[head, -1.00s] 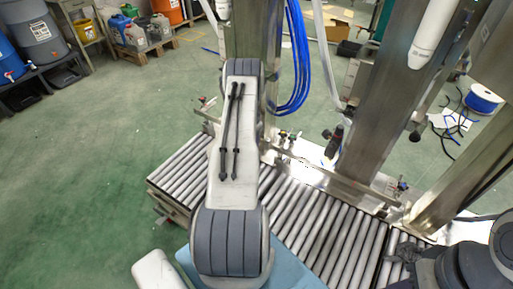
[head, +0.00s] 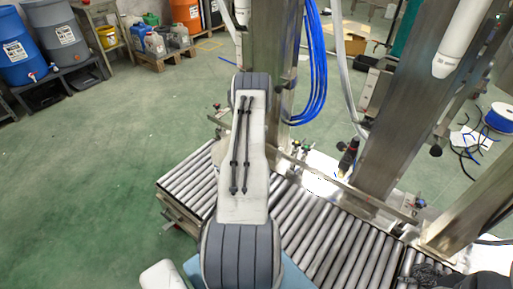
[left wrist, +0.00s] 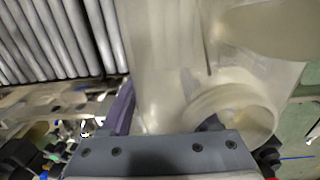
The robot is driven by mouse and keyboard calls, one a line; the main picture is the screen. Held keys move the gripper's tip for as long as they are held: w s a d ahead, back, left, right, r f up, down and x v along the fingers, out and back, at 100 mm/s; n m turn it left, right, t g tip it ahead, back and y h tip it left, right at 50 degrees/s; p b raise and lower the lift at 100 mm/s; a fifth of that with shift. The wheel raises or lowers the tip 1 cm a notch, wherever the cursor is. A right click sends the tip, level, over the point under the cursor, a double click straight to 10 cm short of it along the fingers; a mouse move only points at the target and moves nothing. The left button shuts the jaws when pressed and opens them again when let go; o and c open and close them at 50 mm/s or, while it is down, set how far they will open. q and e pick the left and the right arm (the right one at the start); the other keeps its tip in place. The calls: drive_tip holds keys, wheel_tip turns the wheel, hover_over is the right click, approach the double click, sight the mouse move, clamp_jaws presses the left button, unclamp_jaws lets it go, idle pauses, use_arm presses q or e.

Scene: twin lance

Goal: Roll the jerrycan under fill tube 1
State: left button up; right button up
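The jerrycan, a translucent whitish container with a round open neck, fills the upper middle and right of the left wrist view (left wrist: 165,60). In the head view my left arm hides most or all of it. My left gripper (left wrist: 165,130) is right against the jerrycan. One purple finger shows beside its wall, and the other is mostly hidden, so I cannot tell whether it grips. Two white fill tubes hang in the head view, one at the upper right (head: 460,40) and one at the top (head: 242,12); no number is legible. My right gripper is not visible.
The roller conveyor (head: 330,235) runs from left of my arm to the lower right. Steel posts (head: 395,110) and a rail stand behind it, with blue hoses (head: 316,75). Drums (head: 60,40) and a pallet of cans (head: 165,55) stand far back left. Green floor is open at left.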

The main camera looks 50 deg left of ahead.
use_arm(q)
drive_tip(key=shift+o, duration=1)
wheel_tip(320, 180, up, 10)
drive_tip(key=shift+r+p, duration=0.2)
drive_tip(key=shift+p, duration=0.5)
